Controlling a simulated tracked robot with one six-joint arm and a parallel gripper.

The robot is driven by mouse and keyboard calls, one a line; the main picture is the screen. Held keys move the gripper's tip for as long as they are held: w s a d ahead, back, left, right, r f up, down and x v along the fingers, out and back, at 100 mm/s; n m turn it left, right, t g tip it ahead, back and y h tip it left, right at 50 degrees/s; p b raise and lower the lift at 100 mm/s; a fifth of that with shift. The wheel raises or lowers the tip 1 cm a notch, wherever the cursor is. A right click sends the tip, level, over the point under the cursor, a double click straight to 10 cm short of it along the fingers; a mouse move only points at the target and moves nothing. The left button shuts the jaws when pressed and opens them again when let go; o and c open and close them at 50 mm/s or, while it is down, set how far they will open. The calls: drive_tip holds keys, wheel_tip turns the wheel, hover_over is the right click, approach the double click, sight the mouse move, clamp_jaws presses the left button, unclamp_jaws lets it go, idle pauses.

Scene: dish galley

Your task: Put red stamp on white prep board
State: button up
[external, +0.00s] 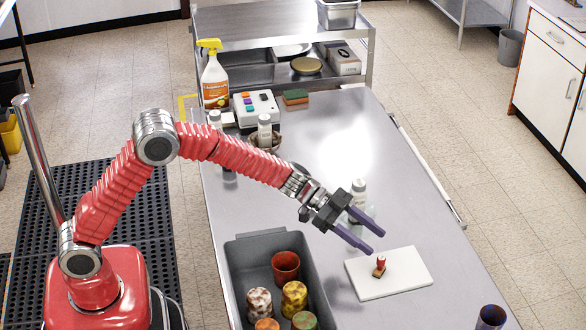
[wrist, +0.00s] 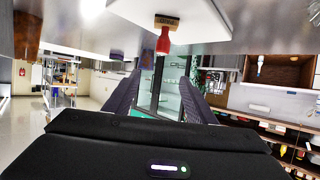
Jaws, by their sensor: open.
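The red stamp (external: 380,266), with a red handle and a wooden base, stands on the white prep board (external: 412,276), left of the board's middle. In the wrist view the stamp (wrist: 164,34) and the board (wrist: 130,10) appear upside down at the top. My gripper (external: 376,242) is open and empty, above the table just behind the board's far edge in the external view. Its two purple fingers (wrist: 160,95) also show in the wrist view, apart, with nothing between them. The stamp is clear of the fingers.
A grey bin (external: 240,262) with several cups stands left of the board. A bottle (external: 358,194) stands behind my gripper. A dark cup (external: 491,317) is at the table's near right. A spray bottle (external: 214,78) and a button box (external: 256,107) stand at the back. The table's middle is clear.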

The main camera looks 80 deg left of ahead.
drive_tip(key=s+a+r+n+t+y, duration=0.1)
drive_tip(key=a+r+n+t+y, duration=0.1)
drive_tip(key=a+r+y, duration=0.3)
drive_tip(key=s+a+r+n+t, duration=0.1)
drive_tip(key=s+a+r+t, duration=0.1)
drive_tip(key=r, duration=0.6)
drive_tip(key=s+a+r+n+y, duration=0.45)
drive_tip(key=s+a, duration=0.35)
drive_tip(key=s, duration=0.4)
drive_tip(key=s+d+f+g, duration=0.1)
drive_tip(key=s+f+g, duration=0.1)
drive_tip(key=s, duration=0.9)
drive_tip(key=s+d+f+n+g, duration=0.1)
drive_tip(key=s+d+f+g, duration=0.1)
drive_tip(key=s, duration=0.9)
drive_tip(key=s+d+f+g, duration=0.1)
drive_tip(key=s+f+g, duration=0.2)
drive_tip(key=s, duration=0.9)
wheel_tip(320, 180, down, 2)
drive_tip(key=shift+d+f+g, duration=0.2)
drive_tip(key=shift+f+g, duration=0.05)
drive_tip(key=shift+g, duration=0.15)
drive_tip(key=shift+n, duration=0.25)
